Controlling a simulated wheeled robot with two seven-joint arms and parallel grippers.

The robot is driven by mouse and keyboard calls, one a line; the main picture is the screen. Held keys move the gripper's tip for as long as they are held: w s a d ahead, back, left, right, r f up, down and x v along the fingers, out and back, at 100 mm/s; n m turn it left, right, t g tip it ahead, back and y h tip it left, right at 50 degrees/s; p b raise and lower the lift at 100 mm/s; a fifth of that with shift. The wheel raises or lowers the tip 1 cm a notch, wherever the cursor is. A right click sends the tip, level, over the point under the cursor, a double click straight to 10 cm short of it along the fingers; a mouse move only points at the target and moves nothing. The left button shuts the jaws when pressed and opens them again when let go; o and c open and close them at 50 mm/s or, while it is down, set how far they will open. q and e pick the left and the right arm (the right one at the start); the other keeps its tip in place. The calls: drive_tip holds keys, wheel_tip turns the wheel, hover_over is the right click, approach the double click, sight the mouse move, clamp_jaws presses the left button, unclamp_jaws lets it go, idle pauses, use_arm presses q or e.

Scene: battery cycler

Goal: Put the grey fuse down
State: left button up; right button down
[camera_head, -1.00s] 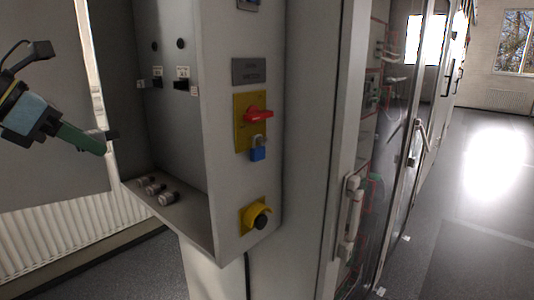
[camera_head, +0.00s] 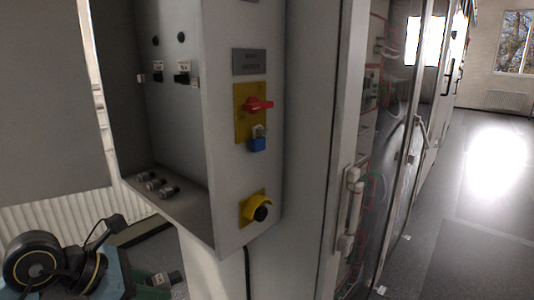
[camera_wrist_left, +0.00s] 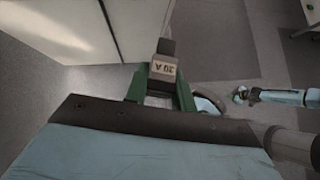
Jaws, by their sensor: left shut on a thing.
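My left gripper (camera_head: 157,283) is low at the bottom left of the head view, below and in front of the open cabinet compartment. In the left wrist view its green fingers (camera_wrist_left: 162,85) are shut on the grey fuse (camera_wrist_left: 163,68), which carries a pale label reading 10 A, upside down, and has a dark end cap. In the head view the dark end of the fuse (camera_head: 177,277) shows at the fingertips. The fuse is held in the air, clear of the compartment.
The open compartment has a bottom shelf (camera_head: 190,207) with several small cylindrical fuses (camera_head: 153,184) on it. Its side panel bears a red switch (camera_head: 257,104), a blue padlock (camera_head: 257,143) and a yellow-ringed black knob (camera_head: 260,212). A radiator (camera_head: 50,216) stands behind. Open floor lies at right.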

use_arm(q)
drive_tip(key=shift+s+f, duration=0.35)
drive_tip(key=shift+f, duration=0.35)
drive_tip(key=shift+d+f+n+t+y, duration=0.2)
drive_tip(key=shift+n+t+y, duration=0.25)
drive_tip(key=shift+n, duration=0.35)
drive_tip(key=shift+n+t+y, duration=0.55)
drive_tip(key=shift+n+y, duration=0.2)
drive_tip(key=shift+n, duration=0.35)
drive_tip(key=shift+a+r+n+t+y, duration=0.25)
drive_tip(key=shift+n+t+y, duration=0.15)
drive_tip(key=shift+n, duration=0.4)
